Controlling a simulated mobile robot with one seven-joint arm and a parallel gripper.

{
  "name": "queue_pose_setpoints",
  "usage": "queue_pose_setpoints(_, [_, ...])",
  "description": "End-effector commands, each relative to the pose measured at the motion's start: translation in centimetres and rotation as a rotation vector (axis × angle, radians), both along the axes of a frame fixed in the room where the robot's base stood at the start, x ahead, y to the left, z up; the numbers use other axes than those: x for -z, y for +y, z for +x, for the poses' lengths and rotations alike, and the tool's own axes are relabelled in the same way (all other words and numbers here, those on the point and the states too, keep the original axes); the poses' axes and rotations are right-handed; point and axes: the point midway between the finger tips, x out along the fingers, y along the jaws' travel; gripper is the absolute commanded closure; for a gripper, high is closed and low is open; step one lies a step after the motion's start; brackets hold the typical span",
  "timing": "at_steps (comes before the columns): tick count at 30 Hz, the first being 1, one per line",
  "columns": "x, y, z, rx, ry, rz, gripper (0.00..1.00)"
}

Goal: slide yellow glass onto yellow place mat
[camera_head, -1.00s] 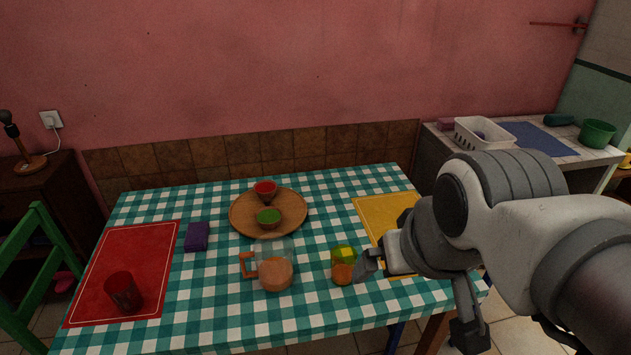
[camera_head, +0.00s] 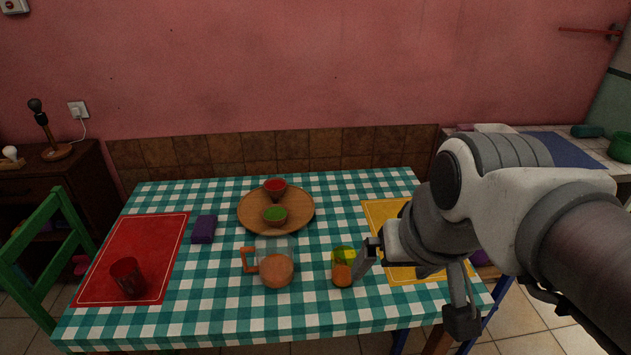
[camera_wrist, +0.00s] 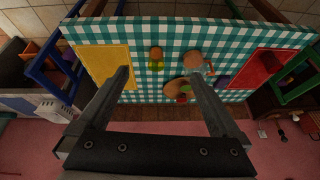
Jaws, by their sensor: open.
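The yellow glass (camera_head: 343,266), with orange contents low in it, stands upright on the checkered cloth, left of the yellow place mat (camera_head: 384,211) and off it. In the wrist view the glass (camera_wrist: 156,58) appears between and beyond the fingertips, beside the yellow place mat (camera_wrist: 108,64). My gripper (camera_head: 413,290) is open and empty, its fingers wide apart. In the head view one finger appears close to the glass's right side; I cannot tell whether they touch. My arm and gripper hide part of the mat.
A glass pitcher (camera_head: 276,270) with an orange handle stands left of the glass. Behind it a round wooden tray (camera_head: 247,211) holds a red and a green bowl. A purple block (camera_head: 204,229) and a red mat (camera_head: 128,244) with a red glass (camera_head: 127,277) are farther left.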

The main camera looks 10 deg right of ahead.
Motion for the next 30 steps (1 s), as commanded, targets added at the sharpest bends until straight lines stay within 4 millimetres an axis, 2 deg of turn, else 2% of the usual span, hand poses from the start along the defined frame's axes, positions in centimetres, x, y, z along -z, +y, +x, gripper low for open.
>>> queue_pose_setpoints(15, [5.6, 0.6, 6.4, 0.339, 0.336, 0.342, 0.00])
queue_pose_setpoints(23, [8.9, 0.2, 10.3, 0.516, 0.494, 0.527, 0.00])
queue_pose_setpoints(30, [12.7, -0.7, 13.9, 0.678, 0.636, 0.703, 0.00])
